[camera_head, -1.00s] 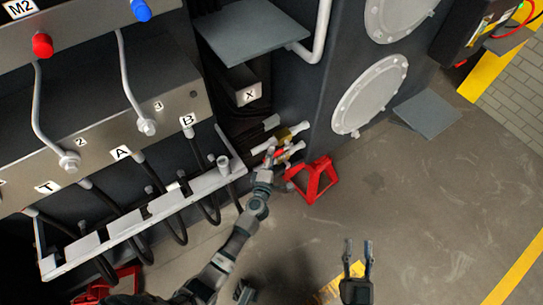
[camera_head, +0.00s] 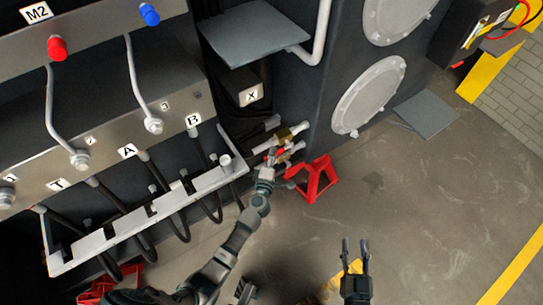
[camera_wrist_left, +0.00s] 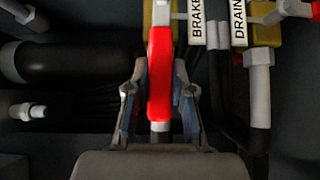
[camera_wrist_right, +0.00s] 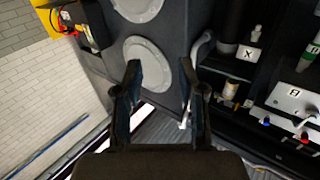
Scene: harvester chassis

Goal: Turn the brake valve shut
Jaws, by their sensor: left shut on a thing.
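In the head view my left gripper (camera_head: 268,165) is at the valves low on the chassis, and the handle is small there and partly hidden. My right gripper (camera_head: 356,250) is open and empty over the floor; its parted fingers also show in the right wrist view (camera_wrist_right: 160,85).
A "DRAIN" label (camera_wrist_left: 238,22) and its fitting are just right of the brake valve. A red jack stand (camera_head: 315,180) is close to the right of my left gripper. A hose rack (camera_head: 120,225) is at the left. The floor at right is largely clear.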

